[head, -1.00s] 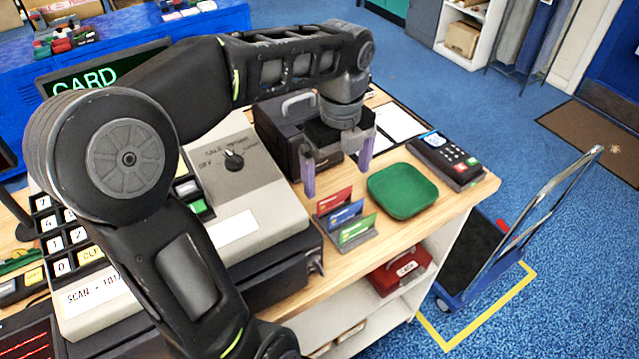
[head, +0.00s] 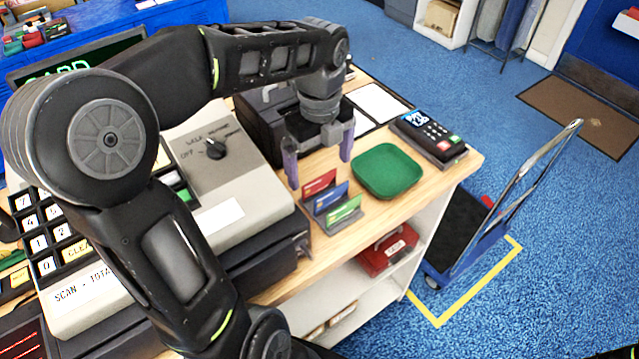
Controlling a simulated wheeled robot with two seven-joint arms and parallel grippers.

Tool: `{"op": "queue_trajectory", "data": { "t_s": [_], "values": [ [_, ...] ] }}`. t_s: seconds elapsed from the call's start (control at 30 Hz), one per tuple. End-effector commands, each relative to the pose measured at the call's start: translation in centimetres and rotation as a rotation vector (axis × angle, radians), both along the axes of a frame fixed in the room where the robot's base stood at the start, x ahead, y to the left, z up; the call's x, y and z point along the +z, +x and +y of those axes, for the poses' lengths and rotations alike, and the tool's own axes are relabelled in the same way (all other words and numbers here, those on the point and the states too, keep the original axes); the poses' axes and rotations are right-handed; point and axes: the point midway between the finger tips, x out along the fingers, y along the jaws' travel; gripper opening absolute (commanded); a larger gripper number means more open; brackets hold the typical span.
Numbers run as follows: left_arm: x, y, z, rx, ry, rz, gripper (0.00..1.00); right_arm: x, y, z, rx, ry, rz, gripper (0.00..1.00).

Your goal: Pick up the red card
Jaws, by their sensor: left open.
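The red card (head: 319,183) stands in the rear slot of a small grey card holder (head: 338,219) on the wooden counter. A blue card (head: 331,197) and a green card (head: 343,210) stand in front of it in the same holder. My left gripper (head: 320,167) points down just behind and above the red card. Its two purple-tipped fingers are wide apart with nothing between them. The left finger is near the red card's left end, and the right finger is beyond its right end. My right gripper is not in view.
A green tray (head: 388,171) lies right of the holder, with a card terminal (head: 431,136) behind it. The cash register (head: 222,190) stands close on the left. A black box (head: 262,125) is behind the gripper. A red box (head: 388,250) sits on the shelf below.

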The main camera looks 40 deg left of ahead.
Motion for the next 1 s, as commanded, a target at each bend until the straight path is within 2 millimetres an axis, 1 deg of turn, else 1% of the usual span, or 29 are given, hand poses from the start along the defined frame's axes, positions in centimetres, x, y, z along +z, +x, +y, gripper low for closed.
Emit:
{"op": "queue_trajectory", "data": {
  "t_s": [0.13,0.33,0.47,1.0],
  "values": [
    [-0.8,-0.1,0.0,0.0,-0.001,0.004,1.0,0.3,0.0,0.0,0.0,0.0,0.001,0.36],
    [-3.8,-0.2,0.0,-0.001,-0.001,0.005,1.0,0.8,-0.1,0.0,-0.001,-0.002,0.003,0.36],
    [-5.0,-0.2,0.0,0.001,0.0,0.002,1.0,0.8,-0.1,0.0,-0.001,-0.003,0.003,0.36],
    [-5.2,-0.1,0.0,0.0,0.0,0.0,1.0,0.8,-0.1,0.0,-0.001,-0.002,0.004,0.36]
  ]
}}
